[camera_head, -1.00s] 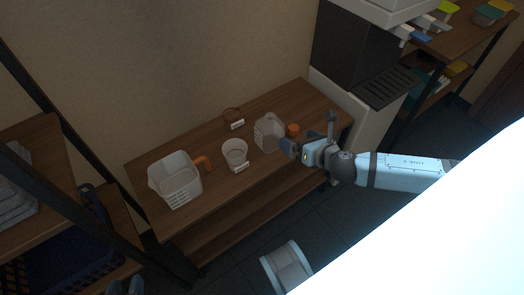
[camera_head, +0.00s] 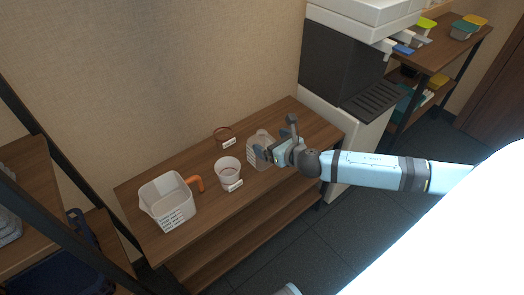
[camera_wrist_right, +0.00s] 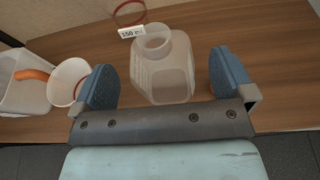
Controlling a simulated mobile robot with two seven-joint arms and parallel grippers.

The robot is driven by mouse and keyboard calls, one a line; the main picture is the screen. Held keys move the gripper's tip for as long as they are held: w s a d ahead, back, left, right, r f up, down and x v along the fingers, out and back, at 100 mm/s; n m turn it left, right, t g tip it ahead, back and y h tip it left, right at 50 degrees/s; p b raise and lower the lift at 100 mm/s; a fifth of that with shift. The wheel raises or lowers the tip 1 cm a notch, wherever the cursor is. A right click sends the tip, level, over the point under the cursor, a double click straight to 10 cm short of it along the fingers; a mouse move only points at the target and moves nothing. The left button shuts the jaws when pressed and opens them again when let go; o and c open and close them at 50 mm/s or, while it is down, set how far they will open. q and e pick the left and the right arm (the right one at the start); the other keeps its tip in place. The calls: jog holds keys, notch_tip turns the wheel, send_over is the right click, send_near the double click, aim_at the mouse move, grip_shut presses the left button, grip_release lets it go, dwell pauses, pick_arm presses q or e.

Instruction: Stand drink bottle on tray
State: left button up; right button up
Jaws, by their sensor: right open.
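A translucent, empty-looking bottle (camera_wrist_right: 162,80) with an open neck stands on the wooden table (camera_wrist_right: 235,30). I take it for the drink bottle. In the head view the bottle (camera_head: 263,137) is partly hidden by my right gripper (camera_head: 268,154). In the wrist view my right gripper (camera_wrist_right: 161,72) is open. Its fingers show on either side of the bottle, with visible gaps, and I cannot tell how far ahead the bottle is. I see no clear separate tray; a dark slatted drip tray (camera_head: 372,102) is on the machine at right. My left gripper is not in view.
A white measuring jug (camera_head: 166,200) with an orange handle and a clear cup (camera_head: 228,172) stand left of the bottle. Shelving with dark posts borders the table's left side.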

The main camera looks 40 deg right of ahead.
aim_at(265, 138)
jog(key=b+x, duration=0.1)
jog(key=x, duration=0.3)
jog(key=shift+a+r, duration=0.2)
jog(key=shift+w, duration=0.3)
jog(key=c, duration=1)
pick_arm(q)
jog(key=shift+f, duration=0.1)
pick_arm(e)
jog(key=shift+c, duration=0.2)
jog(key=shift+r, duration=0.1)
